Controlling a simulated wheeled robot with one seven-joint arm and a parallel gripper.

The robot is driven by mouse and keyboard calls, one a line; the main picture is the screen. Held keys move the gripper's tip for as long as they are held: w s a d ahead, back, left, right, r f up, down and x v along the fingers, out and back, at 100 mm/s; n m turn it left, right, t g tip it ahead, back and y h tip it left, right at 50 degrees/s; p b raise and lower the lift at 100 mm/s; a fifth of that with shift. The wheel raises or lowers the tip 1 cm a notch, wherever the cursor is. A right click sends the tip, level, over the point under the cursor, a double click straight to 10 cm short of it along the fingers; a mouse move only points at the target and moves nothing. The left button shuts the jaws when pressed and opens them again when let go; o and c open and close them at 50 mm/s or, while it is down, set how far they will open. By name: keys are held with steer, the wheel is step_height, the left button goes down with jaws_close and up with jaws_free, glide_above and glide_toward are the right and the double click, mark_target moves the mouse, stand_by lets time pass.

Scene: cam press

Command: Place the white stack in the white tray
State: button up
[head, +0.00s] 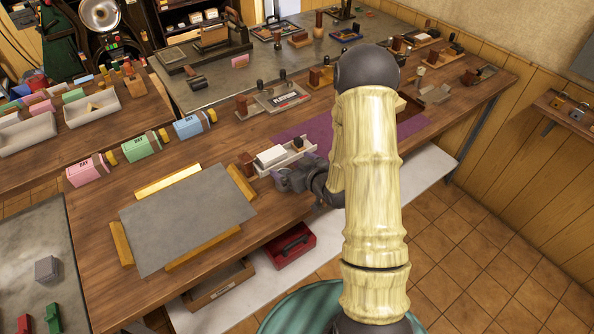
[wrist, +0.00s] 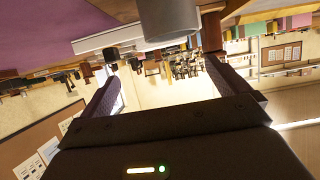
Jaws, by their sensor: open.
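A white stack (head: 270,156) lies at the left end of a narrow white tray (head: 303,154) on the wooden bench, beside a small dark item. I cannot tell whether it rests fully inside. My gripper (head: 288,181) is at the tray's near side, partly hidden by my arm. In the wrist view my gripper (wrist: 170,92) is open, with nothing between its fingers. That view is upside down. A grey round thing (wrist: 172,20) shows just beyond the fingers, cut by the frame edge; I cannot tell what it is.
A purple mat (head: 412,127) lies right of the tray. A grey board (head: 188,217) with yellow edges lies at left. Pink, green and blue boxes (head: 141,145) stand behind it. Two pale trays (head: 28,137) sit on the far-left bench.

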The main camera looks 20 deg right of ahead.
steer(key=shift+v, duration=0.95)
steer(key=shift+r, duration=0.1)
steer(key=s+a+r+m+g+h, duration=0.1)
steer(key=s+r+g+h, duration=0.1)
steer(key=s+r+g, duration=0.3)
steer(key=s+a+r+m+g+h, duration=0.2)
steer(key=s+r+g, duration=0.3)
steer(key=s, duration=0.9)
steer(key=shift+a+m, duration=0.2)
steer(key=shift+m, duration=0.1)
